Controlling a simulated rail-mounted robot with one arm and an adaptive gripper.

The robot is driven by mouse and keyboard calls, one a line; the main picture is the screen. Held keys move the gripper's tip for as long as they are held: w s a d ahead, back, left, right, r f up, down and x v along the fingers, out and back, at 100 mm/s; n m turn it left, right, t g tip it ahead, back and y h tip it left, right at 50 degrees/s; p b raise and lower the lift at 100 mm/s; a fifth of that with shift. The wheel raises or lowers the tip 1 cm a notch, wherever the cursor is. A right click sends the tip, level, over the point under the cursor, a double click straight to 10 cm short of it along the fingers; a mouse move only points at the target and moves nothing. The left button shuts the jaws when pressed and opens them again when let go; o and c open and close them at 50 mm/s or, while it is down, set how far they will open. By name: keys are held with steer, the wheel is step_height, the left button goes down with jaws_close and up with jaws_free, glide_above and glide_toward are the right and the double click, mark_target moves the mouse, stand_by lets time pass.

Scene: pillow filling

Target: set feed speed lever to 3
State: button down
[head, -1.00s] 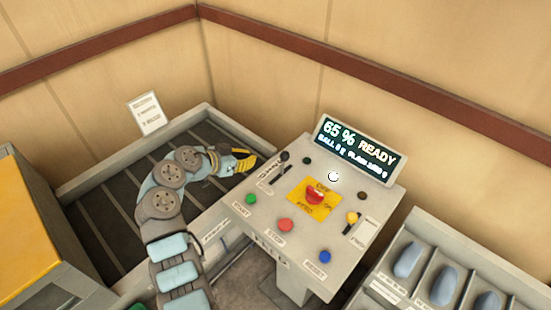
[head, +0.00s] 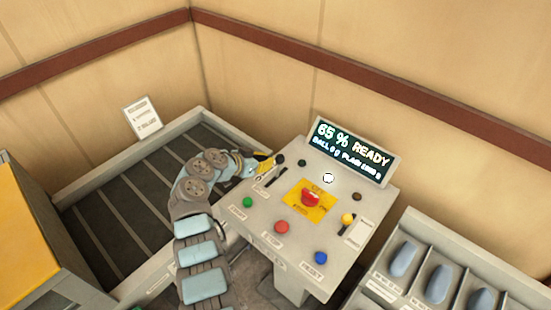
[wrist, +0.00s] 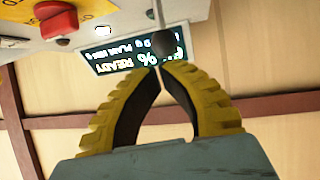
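A grey control panel (head: 262,222) stands in front of me, with a black-knobbed lever (head: 280,159) at its upper left and a yellow-knobbed lever (head: 347,219) at its right. The label print is too small to tell which is the feed speed lever. My gripper (head: 271,162) is at the black knob, on its left side. In the wrist view, the yellow fingers (wrist: 160,68) meet at their tips with nothing visible between them. The dark round knob (wrist: 168,44) is just beyond the tips; I cannot tell whether they touch it.
The display (head: 348,150) reads 65 % READY. A red knob on a yellow plate (head: 330,208) is mid-panel, with green, red and blue buttons along the front. A dark slatted conveyor (head: 120,215) lies left; a rack of blue-grey pieces (head: 403,260) stands right.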

mark_target(279, 159)
steer(key=shift+x, duration=2.15)
steer(key=shift+f, duration=0.1)
